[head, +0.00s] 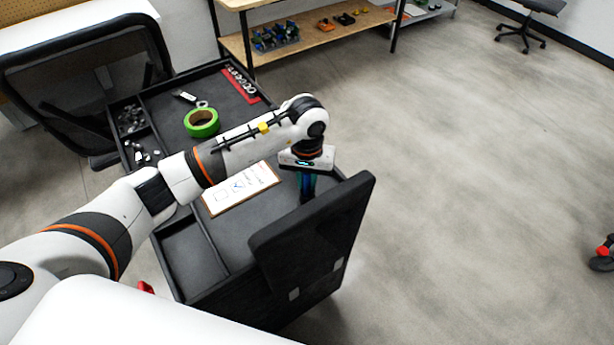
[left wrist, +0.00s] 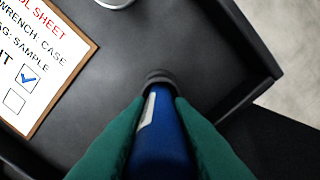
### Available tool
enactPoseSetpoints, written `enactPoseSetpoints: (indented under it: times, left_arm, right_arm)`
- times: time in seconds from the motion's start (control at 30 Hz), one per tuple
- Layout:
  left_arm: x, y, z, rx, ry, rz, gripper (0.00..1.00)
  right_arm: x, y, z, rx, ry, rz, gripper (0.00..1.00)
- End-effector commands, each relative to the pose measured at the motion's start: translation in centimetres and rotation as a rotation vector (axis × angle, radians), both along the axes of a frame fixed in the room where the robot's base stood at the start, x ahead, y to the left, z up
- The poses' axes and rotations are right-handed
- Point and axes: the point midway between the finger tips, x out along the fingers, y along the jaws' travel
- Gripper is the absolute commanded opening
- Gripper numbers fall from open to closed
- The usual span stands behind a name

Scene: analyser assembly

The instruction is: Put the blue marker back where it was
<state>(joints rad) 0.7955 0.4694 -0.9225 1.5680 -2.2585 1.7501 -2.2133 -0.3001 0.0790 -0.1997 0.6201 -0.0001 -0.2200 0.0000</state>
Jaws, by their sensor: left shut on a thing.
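The blue marker (left wrist: 158,125) is held between the teal fingers of my left gripper (left wrist: 160,140) in the left wrist view. It has a white label strip, and its dark grey end points away toward the black cart top. I cannot tell whether that end touches the surface. In the head view my left gripper (head: 307,187) points down over the right part of the cart top (head: 240,225), beside the clipboard (head: 241,188); a little blue shows between its fingers. The clipboard sheet has a blue tick, also seen in the left wrist view (left wrist: 35,60). My right gripper is not in view.
Green tape (head: 202,123) and a small silver-and-black tool (head: 187,97) lie farther back on the cart. Side compartments (head: 132,120) hold small parts. A black upright panel (head: 310,235) stands at the cart's front right. A wooden shelf (head: 300,35) stands behind.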

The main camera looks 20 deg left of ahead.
Motion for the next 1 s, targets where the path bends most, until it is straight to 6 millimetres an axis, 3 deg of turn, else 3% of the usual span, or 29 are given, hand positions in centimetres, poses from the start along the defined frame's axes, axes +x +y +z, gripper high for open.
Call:
enactPoseSetpoints:
  times: [0.37, 0.4, 0.5, 0.8, 0.87, 1.0]
  left_arm:
    - [0.1, 0.0, -0.5, 0.000, -0.002, -0.001, 0.00]
    - [0.0, 0.0, -0.3, -0.001, -0.001, -0.001, 0.26]
    - [0.0, 0.0, -0.3, -0.001, -0.001, 0.000, 0.41]
    - [0.0, 0.0, -0.1, -0.001, -0.001, 0.000, 0.41]
    - [0.0, 0.0, 0.2, -0.001, -0.001, 0.000, 0.41]
    - [0.2, 0.0, 1.8, -0.001, -0.008, -0.001, 0.41]
  right_arm:
    - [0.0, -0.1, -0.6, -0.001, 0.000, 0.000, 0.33]
    - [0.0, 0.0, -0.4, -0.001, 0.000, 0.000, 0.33]
    - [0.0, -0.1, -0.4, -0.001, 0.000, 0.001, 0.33]
    - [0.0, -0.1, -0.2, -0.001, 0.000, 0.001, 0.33]
    - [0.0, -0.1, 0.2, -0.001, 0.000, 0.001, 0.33]
    - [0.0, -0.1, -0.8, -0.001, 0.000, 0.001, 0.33]
